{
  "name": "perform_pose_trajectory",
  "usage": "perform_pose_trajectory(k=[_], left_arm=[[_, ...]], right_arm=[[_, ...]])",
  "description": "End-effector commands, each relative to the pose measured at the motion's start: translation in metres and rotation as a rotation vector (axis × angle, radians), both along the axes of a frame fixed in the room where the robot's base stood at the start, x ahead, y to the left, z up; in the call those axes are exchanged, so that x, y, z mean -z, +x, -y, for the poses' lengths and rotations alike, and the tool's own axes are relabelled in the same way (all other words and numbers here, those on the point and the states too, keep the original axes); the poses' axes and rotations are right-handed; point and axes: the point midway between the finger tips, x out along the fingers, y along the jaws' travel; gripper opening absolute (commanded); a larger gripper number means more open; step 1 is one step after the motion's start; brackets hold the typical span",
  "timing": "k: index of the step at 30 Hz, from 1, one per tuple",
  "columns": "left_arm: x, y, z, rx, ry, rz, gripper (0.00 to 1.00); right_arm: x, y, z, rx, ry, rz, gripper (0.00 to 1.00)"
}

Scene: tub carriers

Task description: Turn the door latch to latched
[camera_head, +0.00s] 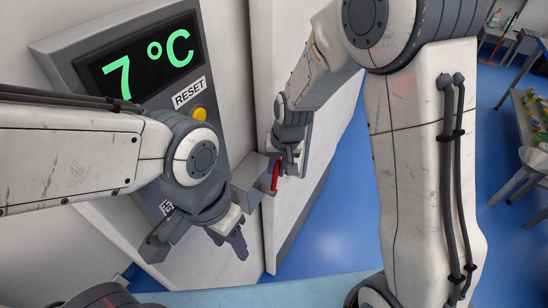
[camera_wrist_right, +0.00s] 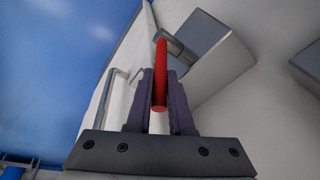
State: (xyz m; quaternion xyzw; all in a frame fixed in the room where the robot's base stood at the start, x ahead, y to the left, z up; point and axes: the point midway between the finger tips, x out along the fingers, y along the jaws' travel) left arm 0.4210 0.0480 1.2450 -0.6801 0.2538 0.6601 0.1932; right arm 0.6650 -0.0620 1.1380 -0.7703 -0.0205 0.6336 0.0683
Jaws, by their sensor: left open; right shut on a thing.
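The door latch has a red handle (camera_head: 275,176) that sticks out beside a grey block (camera_head: 248,182) at the door's edge. In the right wrist view the red handle (camera_wrist_right: 161,75) lies between the two dark fingers, and its metal pivot runs into the grey block (camera_wrist_right: 215,58). My right gripper (camera_head: 287,163) is shut on the handle; its fingers (camera_wrist_right: 160,88) flank it on both sides. The handle's full angle is partly hidden in the head view. My left gripper (camera_head: 228,238) is open and empty, below and left of the latch.
A grey panel (camera_head: 45,55) with a "7 °C" display and a yellow reset button (camera_head: 199,114) is on the left wall. The white door (camera_head: 282,225) has a metal bar handle (camera_wrist_right: 115,92). Blue floor (camera_head: 325,220) is free to the right. A cluttered table (camera_head: 532,115) stands far right.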

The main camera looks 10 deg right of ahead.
Motion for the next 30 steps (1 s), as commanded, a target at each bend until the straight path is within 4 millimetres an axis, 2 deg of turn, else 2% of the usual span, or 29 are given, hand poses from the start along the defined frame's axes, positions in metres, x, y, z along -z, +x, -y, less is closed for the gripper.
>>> perform_pose_trajectory(k=[2, 15, 30], left_arm=[[-0.005, 0.000, 0.000, 0.001, 0.000, 0.000, 0.50], [0.011, 0.000, 0.000, -0.002, 0.001, -0.001, 0.50], [0.012, 0.000, 0.000, -0.002, 0.000, 0.000, 0.50]], right_arm=[[-0.002, 0.006, 0.004, 0.006, 0.027, -0.029, 0.00], [0.010, 0.023, 0.015, 0.002, 0.173, -0.226, 0.00], [0.013, 0.028, 0.019, -0.001, 0.225, -0.300, 0.00]])
